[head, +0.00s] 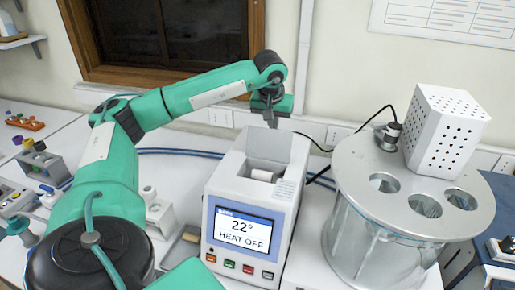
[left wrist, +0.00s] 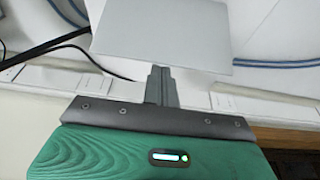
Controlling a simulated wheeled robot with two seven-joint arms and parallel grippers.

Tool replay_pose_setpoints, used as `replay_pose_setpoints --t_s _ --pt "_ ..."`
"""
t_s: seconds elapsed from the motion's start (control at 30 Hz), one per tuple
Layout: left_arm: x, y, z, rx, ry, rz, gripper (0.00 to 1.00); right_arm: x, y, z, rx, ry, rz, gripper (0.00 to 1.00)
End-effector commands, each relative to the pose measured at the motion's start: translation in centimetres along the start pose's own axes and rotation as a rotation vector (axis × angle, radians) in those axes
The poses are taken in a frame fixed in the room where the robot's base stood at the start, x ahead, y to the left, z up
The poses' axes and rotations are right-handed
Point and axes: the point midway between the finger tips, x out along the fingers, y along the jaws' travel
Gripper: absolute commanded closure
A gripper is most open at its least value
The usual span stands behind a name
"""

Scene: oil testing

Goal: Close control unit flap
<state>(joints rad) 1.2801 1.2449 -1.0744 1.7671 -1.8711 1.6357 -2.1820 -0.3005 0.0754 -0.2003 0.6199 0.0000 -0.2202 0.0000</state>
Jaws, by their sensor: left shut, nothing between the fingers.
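The white control unit (head: 283,187) stands on the bench with its screen reading 22° and HEAT OFF. Its flap (head: 268,144) is up at the back of the top opening, and a white roll (head: 262,175) shows inside. My left gripper (head: 272,121) is shut and empty, pointing down just behind the flap's top edge. In the left wrist view the shut fingers (left wrist: 159,84) overlap the near edge of the plain grey flap (left wrist: 160,35). I cannot tell whether they touch it. My right gripper is not in view.
A round glass bath with a metal lid (head: 368,185) stands close on the right, with a perforated white box (head: 446,130) on it. A black cable runs between the two. Blue hoses (head: 180,152) cross the bench behind the unit. The wall is close behind the gripper.

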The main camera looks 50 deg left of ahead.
Motion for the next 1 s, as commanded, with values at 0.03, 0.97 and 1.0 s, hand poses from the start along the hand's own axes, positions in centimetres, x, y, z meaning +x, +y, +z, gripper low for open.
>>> replay_pose_setpoints --t_s 0.03,0.97,1.0 --pt "0.0 0.0 0.0 0.0 0.0 0.0 1.0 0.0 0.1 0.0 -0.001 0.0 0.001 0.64" --pt "-1.2 0.0 4.4 0.002 -0.002 -0.001 1.0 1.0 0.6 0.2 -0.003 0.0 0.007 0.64" --pt "-1.2 0.0 4.6 0.001 -0.002 -0.001 1.0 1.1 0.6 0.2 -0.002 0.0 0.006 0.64"
